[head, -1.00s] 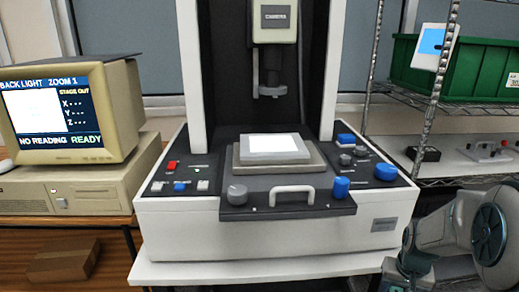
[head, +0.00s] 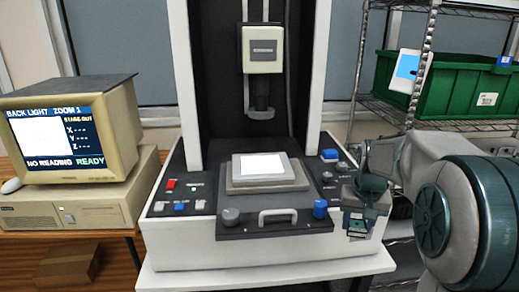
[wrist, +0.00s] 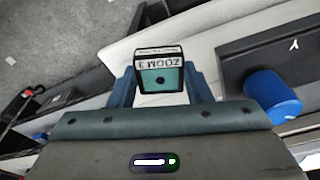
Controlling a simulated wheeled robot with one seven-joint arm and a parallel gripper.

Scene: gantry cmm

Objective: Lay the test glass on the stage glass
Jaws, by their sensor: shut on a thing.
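The stage glass (head: 262,166) is a bright white lit square on the pale stage of the measuring machine, in the middle of the head view. My gripper (head: 358,222) is at the machine's front right corner, right of the stage glass and apart from it. In the wrist view my gripper (wrist: 160,78) has its two blue fingers shut on a small dark-framed piece with a teal face and a white "ZOOM 3" label, which appears to be the test glass (wrist: 160,77). It also shows small in the head view (head: 355,224). Its far side is hidden.
The optical head (head: 262,55) hangs above the stage. A handle (head: 278,215) and a blue knob (head: 320,209) stand at the stage's front; the knob also shows in the wrist view (wrist: 272,97). A monitor (head: 70,130) reads "STAGE OUT". A green crate (head: 465,85) sits on the right rack.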

